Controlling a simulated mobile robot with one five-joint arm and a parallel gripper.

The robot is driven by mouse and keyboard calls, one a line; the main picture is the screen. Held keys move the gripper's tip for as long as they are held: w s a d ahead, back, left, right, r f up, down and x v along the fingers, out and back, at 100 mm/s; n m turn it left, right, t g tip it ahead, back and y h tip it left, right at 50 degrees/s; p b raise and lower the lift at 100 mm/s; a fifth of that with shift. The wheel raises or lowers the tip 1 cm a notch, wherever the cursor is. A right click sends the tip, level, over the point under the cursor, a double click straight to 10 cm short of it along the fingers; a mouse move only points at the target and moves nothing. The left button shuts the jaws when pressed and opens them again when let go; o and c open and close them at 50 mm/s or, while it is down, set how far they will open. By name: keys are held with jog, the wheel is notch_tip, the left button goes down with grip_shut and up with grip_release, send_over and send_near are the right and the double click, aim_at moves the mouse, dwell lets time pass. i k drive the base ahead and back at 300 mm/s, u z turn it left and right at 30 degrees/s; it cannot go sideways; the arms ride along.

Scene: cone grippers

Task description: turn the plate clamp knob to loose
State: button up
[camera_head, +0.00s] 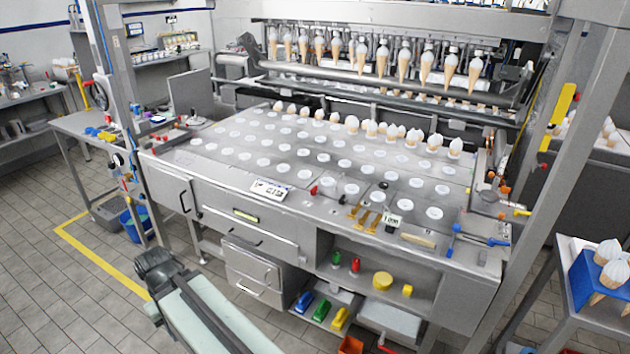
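I cannot tell for certain which part is the plate clamp knob. A small white label (391,220) with dark marks, too small to read, stands at the front edge of the steel plate. A dark round knob (390,229) sits just below it, its setting unclear. Brass-coloured levers (363,216) are left of the label. A red knob (313,190) and a black knob (384,185) are farther back on the plate. My arm reaches in at the lower left, apart from the machine; no gripper fingers show.
The machine's plate (250,140) has rows of white discs, with cones along its back and more hanging above. An open shelf (365,270) below holds coloured parts. A blue cone holder (590,285) stands at right. Tiled floor (60,300) is clear at left.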

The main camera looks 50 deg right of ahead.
aim_at(383, 186)
jog(key=u, duration=1.2)
jog(key=k, duration=0.95)
jog(key=z, duration=0.9)
jog(key=i, duration=1.05)
jog(key=u, duration=0.05)
